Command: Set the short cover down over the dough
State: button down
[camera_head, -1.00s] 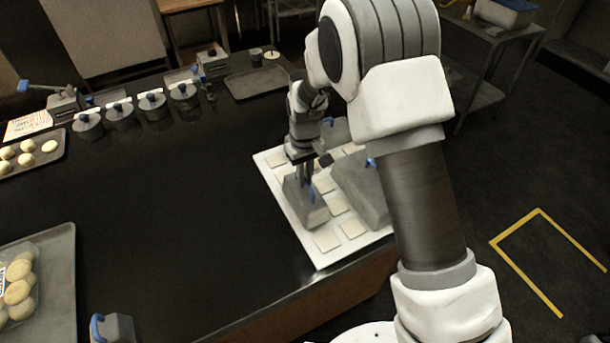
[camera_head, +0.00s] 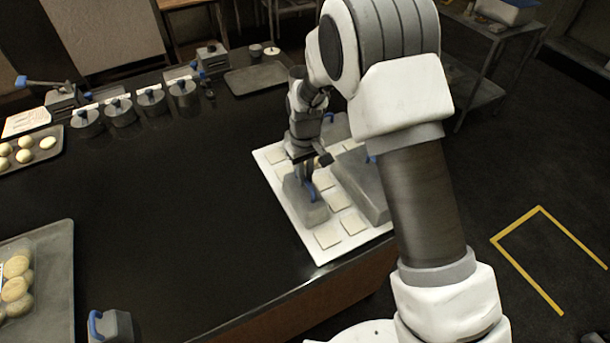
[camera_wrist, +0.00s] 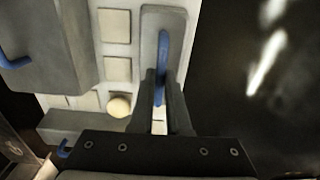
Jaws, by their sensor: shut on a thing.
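My gripper (camera_wrist: 164,105) is shut on the blue handle (camera_wrist: 162,60) of a narrow grey cover (camera_wrist: 150,28). In the head view the same grey cover (camera_head: 303,206) is upright over the left part of a white board (camera_head: 268,162). I cannot tell whether it touches the board. In the wrist view a round pale dough ball (camera_wrist: 119,105) lies in the open on the board, left of my fingers. Square pale pieces (camera_wrist: 117,68) lie in rows on the board. The head view does not clearly show the dough ball.
A large grey cover (camera_head: 361,182) with a blue handle stands on the board just right of the held one. Another grey cover (camera_head: 336,128) stands at the back. Dark countertop (camera_head: 190,210) lies clear to the left. Trays and lidded pots (camera_head: 152,100) stand farther off.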

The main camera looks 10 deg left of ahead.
jog(key=shift+f, duration=0.25)
jog(key=c, duration=0.8)
grip_release()
notch_tip(320, 180, up, 17)
jog(key=s+d+r+m+t, duration=0.1)
jog(key=s+d+r+m, duration=0.15)
jog(key=d+r, duration=0.45)
jog(key=s+d+r+m+t, duration=0.1)
jog(key=s+d, duration=0.4)
jog(key=s, duration=0.2)
jog(key=s+d+r+m+t, duration=0.2)
jog(key=s+d, duration=0.3)
jog(key=s, duration=0.1)
jog(key=s+d+r+m+t+b, duration=0.1)
jog(key=s+d+m, duration=0.1)
jog(key=s+d, duration=0.4)
jog(key=shift+s+r+t, duration=0.25)
jog(key=shift+s+t, duration=0.05)
jog(key=shift+s, duration=0.5)
